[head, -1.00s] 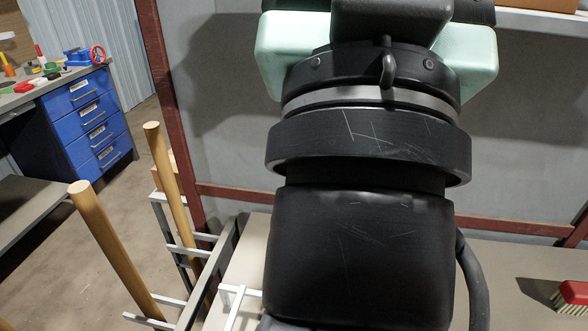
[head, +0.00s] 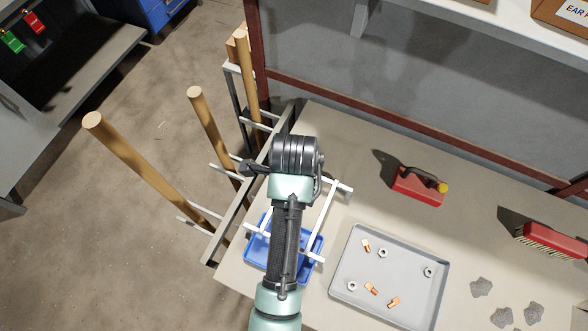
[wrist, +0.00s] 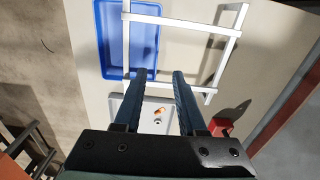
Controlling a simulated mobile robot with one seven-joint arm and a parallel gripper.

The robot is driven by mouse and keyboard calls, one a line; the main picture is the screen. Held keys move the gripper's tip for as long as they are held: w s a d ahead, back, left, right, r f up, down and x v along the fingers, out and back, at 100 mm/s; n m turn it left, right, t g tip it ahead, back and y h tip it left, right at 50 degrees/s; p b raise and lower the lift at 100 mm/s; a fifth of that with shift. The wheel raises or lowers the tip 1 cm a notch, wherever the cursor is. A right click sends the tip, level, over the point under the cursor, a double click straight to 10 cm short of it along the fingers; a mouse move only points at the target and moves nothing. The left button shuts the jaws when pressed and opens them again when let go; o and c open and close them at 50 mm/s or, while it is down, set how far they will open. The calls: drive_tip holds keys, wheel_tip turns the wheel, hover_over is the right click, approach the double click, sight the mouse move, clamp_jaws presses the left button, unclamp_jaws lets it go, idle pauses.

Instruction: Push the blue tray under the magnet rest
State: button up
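The blue tray (head: 257,256) lies at the near left end of the bench, partly hidden by my arm in the head view. It looks empty in the wrist view (wrist: 110,40). The magnet rest, a white bar frame (head: 325,213), overlaps part of the tray in both views; one bar crosses over it in the wrist view (wrist: 126,30). My gripper (wrist: 158,73) shows two dark fingers standing apart with nothing between them. Its tips appear close to the tray's edge in the wrist view, but contact cannot be told. The head view does not show the fingers clearly.
A grey tray (head: 346,288) with copper bits and nuts lies right of the rest. A red block with a black handle (head: 417,187) stands behind it, and a red brush (head: 553,243) and grey lumps (head: 481,287) lie farther right. Wooden handles (head: 150,175) stand beside the bench's left end.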

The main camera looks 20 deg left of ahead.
drive_tip(key=shift+s+f, duration=0.1)
drive_tip(key=shift+s, duration=0.1)
drive_tip(key=shift+f, duration=0.1)
wheel_tip(320, 180, down, 13)
drive_tip(key=shift+r, duration=0.15)
idle(0.5)
drive_tip(key=shift+c, duration=0.3)
clamp_jaws()
idle(1.0)
